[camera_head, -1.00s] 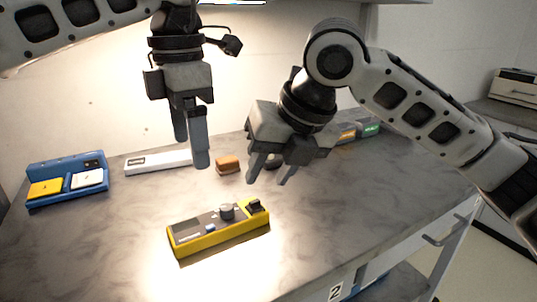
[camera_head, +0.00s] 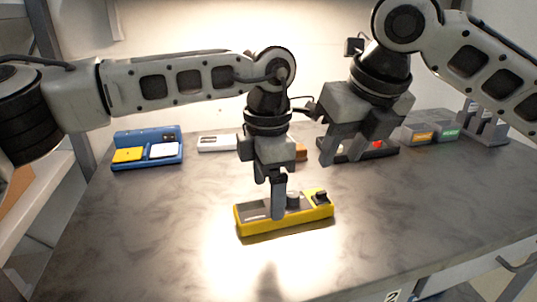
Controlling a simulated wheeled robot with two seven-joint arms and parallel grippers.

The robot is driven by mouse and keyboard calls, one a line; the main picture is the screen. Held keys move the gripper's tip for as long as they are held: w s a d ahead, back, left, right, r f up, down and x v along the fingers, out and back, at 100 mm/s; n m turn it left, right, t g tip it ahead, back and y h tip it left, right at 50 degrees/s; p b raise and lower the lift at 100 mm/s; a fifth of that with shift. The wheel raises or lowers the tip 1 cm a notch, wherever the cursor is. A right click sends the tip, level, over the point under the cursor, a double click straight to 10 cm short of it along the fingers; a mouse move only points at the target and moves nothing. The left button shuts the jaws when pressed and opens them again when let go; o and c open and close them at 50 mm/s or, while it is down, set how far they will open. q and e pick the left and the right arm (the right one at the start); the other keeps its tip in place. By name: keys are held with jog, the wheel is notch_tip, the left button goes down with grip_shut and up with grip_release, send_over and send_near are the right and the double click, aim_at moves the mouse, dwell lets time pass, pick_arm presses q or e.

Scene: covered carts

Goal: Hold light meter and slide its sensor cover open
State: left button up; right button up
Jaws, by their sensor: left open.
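The light meter (camera_head: 310,216) is a yellow box with a grey top face, lying on the bench in the bright patch of light. It has a grey round knob (camera_head: 293,199) and a small black raised part (camera_head: 320,196) at its right end. I cannot tell which part is the sensor cover. My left gripper (camera_head: 277,212) points down over the meter's left half, open, its near finger hiding part of the top face; I cannot tell whether it touches. My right gripper (camera_head: 342,158) is open and empty, above the bench behind and right of the meter.
A blue tray (camera_head: 118,137) with yellow and white pieces stands at the back left. A white box (camera_head: 218,143) and a brown block (camera_head: 301,152) lie at the back. The front bench is clear.

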aim_at(268, 207)
pick_arm(q)
jog(key=shift+f, duration=2.15)
jog(key=c, duration=1.2)
pick_arm(e)
jog(key=shift+c, duration=0.3)
jog(key=shift+s, duration=0.15)
jog(key=c, duration=0.5)
pick_arm(q)
jog(key=shift+r, duration=0.1)
pick_arm(e)
jog(key=shift+m+t, duration=0.3)
jog(key=s, duration=0.2)
jog(key=s+d, duration=0.1)
jog(key=s, duration=0.3)
jog(key=shift+d+r, duration=0.2)
jog(key=shift+d, duration=0.2)
grip_shut()
